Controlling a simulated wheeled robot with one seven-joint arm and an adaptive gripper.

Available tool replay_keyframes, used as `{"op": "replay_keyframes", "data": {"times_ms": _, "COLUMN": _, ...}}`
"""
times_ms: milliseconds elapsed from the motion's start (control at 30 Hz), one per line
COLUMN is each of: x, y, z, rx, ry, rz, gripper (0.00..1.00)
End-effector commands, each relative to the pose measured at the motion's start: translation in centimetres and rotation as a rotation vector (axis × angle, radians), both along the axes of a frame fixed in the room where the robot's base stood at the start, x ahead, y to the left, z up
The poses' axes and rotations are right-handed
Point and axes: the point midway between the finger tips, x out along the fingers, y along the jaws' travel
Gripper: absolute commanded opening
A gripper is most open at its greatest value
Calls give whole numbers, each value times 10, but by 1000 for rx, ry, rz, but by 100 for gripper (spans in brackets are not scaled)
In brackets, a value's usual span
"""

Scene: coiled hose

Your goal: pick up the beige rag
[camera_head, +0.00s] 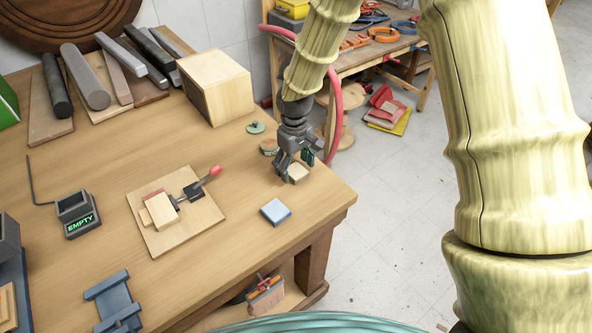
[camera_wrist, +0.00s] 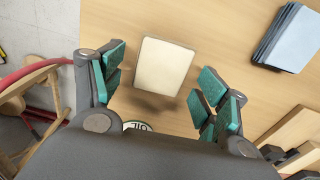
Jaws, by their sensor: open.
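The beige rag (camera_head: 299,174) is a small folded square near the right corner of the wooden workbench. My gripper (camera_head: 292,167) is above and right at it, pointing down, and partly covers it in the head view. In the wrist view the beige rag (camera_wrist: 166,65) appears just beyond the space between my green-padded fingertips (camera_wrist: 160,88). The fingers are spread wide, with a visible gap on each side of the rag. A dark shadow shows along its near edge. I cannot tell the exact height gap between fingertips and rag.
A folded blue rag (camera_head: 275,211) lies nearby on the bench (camera_head: 240,245); it also shows in the wrist view (camera_wrist: 288,38). A toggle clamp on a board (camera_head: 170,235), a wooden block (camera_head: 215,85) and small round tins (camera_head: 256,128) stand around. The bench edge is close on the right.

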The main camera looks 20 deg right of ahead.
Motion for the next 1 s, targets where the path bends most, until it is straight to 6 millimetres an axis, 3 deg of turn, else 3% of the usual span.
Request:
{"op": "replay_keyframes", "data": {"times_ms": 367, "x": 0, "y": 0, "z": -7, "rx": 0, "ry": -1, "rz": 0, "gripper": 74}}
{"op": "replay_keyframes", "data": {"times_ms": 633, "x": 0, "y": 0, "z": -7, "rx": 0, "ry": -1, "rz": 0, "gripper": 29}}
{"op": "replay_keyframes", "data": {"times_ms": 1000, "x": 0, "y": 0, "z": -6, "rx": 0, "ry": -1, "rz": 0, "gripper": 28}}
